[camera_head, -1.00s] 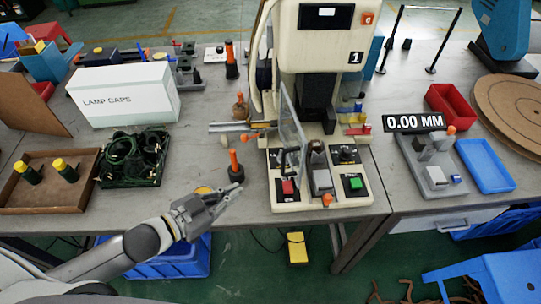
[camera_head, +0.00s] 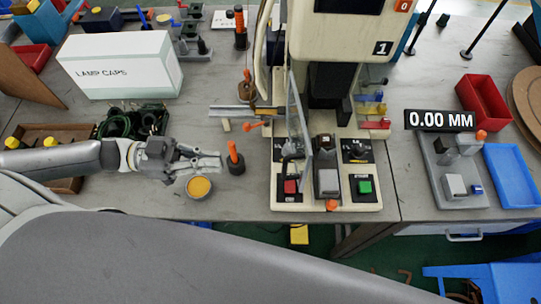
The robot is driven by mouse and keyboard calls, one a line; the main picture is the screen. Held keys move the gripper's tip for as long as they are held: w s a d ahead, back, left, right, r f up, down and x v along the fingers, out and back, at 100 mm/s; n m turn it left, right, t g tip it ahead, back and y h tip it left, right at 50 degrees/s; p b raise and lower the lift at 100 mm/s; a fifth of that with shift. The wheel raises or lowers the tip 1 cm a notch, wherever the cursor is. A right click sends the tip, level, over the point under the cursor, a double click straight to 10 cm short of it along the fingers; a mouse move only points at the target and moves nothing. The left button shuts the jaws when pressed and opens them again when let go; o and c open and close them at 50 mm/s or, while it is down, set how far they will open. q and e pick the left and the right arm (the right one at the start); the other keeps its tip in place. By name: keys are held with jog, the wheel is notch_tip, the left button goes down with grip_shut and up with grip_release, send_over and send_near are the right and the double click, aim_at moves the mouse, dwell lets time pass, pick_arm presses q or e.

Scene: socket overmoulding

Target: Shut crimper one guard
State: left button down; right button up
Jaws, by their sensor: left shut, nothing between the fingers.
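Crimper one (camera_head: 345,30) is the cream machine marked 1, standing on the table right of centre. Its guard (camera_head: 302,120) is a clear panel with a dark handle. The panel stands swung out toward the front on the left of the crimping area, leaving the area's front uncovered. My left gripper (camera_head: 220,160) is shut and empty. It is left of the guard and apart from it, above the table beside an orange-handled tool. My right gripper is not in view.
The orange-handled tool (camera_head: 235,158) stands upright between my left gripper and the crimper. A round yellow-topped pot (camera_head: 199,187) lies just below the gripper. Red (camera_head: 291,186) and green (camera_head: 364,187) buttons sit on the crimper base. The LAMP CAPS box (camera_head: 120,65) is at back left.

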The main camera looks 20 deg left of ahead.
pick_arm(q)
jog(key=p+x, duration=0.3)
jog(key=x, duration=0.9)
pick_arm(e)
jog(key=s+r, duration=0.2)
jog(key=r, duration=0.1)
pick_arm(q)
jog(key=shift+w+d, duration=0.1)
jog(key=shift+d, duration=0.1)
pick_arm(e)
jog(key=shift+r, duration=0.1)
